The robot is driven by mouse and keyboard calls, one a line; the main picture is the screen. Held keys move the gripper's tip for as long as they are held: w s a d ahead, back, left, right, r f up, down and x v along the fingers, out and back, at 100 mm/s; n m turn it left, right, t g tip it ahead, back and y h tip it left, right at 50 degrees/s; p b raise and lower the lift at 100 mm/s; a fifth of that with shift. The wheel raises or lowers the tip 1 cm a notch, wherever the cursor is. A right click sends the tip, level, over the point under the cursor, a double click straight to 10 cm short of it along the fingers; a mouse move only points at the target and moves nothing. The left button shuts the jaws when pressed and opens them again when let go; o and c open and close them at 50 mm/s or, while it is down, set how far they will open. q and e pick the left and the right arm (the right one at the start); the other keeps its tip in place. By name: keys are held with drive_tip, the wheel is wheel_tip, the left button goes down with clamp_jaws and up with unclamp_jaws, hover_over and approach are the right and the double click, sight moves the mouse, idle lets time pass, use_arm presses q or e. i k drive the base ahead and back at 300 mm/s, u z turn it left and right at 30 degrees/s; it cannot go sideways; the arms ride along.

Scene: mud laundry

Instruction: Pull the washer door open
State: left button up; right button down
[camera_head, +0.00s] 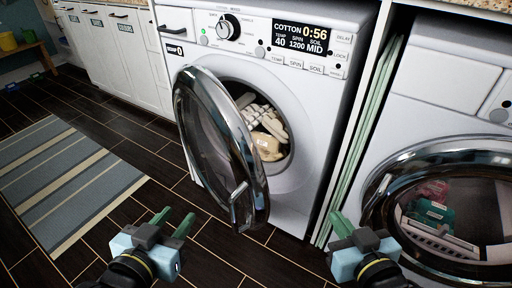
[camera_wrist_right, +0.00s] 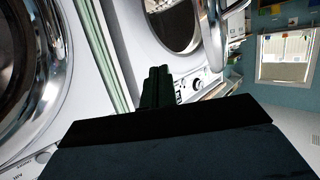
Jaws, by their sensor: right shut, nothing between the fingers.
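The white washer (camera_head: 290,190) has its round chrome-rimmed glass door (camera_head: 196,132) swung wide open to the left, with a handle (camera_head: 238,192) on the rim. Pale laundry (camera_head: 266,128) shows in the drum. My left gripper (camera_head: 172,222) is open and empty, below and left of the door, apart from it. My right gripper (camera_head: 340,223) is shut and empty, right of the door and apart from it. In the right wrist view its closed fingers (camera_wrist_right: 157,85) stand in front of the washer opening (camera_wrist_right: 176,22).
A second machine (camera_head: 430,110) with a shut round door stands at the right. Green boards (camera_head: 375,110) fill the gap between the machines. A striped rug (camera_head: 65,180) lies on the dark tiled floor, left of the door. White cabinets (camera_head: 125,50) stand behind.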

sight(248, 207)
drive_tip(key=u, duration=2.2)
drive_tip(key=k, duration=0.8)
drive_tip(key=z, duration=1)
drive_tip(key=i, duration=1)
drive_tip(key=u, duration=0.05)
